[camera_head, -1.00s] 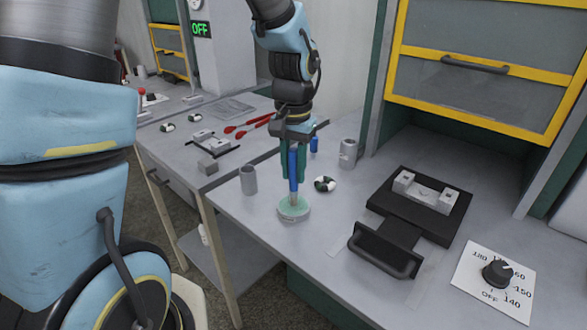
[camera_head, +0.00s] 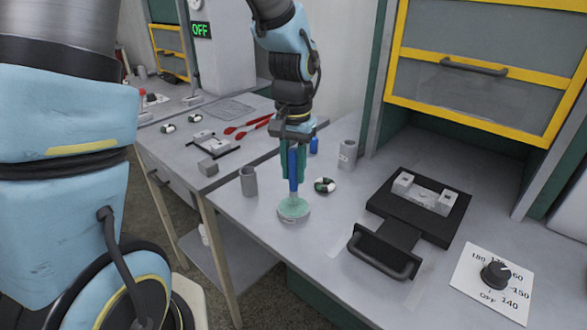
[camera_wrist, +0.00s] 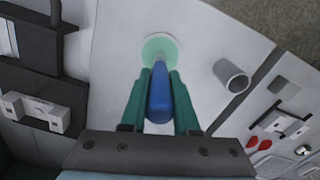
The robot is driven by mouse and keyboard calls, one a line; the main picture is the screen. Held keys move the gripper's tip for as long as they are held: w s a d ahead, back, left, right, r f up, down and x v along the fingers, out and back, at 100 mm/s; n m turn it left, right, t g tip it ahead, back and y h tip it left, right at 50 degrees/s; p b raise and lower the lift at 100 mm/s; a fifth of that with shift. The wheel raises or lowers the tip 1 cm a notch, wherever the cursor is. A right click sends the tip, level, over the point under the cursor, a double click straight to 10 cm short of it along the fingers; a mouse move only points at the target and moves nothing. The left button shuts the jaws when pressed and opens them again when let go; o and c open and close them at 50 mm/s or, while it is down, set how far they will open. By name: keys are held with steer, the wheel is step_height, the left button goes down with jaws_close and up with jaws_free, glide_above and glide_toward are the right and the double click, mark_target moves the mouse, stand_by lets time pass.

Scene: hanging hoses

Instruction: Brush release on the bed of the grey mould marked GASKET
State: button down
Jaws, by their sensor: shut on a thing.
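My gripper (camera_head: 293,170) is shut on a blue-handled brush (camera_head: 293,178), which points straight down. The brush's lower end is at a round dish with pale green contents (camera_head: 293,211); whether the bristles touch them is unclear. In the wrist view the blue handle (camera_wrist: 159,98) lies between my green fingers, with the dish (camera_wrist: 160,47) beyond. A grey mould (camera_head: 426,193) sits on a black plate to the right of the dish; it also shows in the wrist view (camera_wrist: 38,112). Another grey mould-like block (camera_head: 208,141) is on the left bench. No GASKET mark is readable.
A grey cup (camera_head: 248,182) stands left of the dish, and another (camera_head: 347,155) behind it. A small round black-and-white item (camera_head: 324,185) is close by. A black handle (camera_head: 384,252) and dial panel (camera_head: 494,280) are at the front right. A yellow-framed cabinet (camera_head: 480,70) overhangs the bench.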

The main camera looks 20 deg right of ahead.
mark_target(294, 150)
steer(key=shift+r+p, duration=2.55)
steer(key=shift+r, duration=0.7)
steer(key=shift+f, duration=0.1)
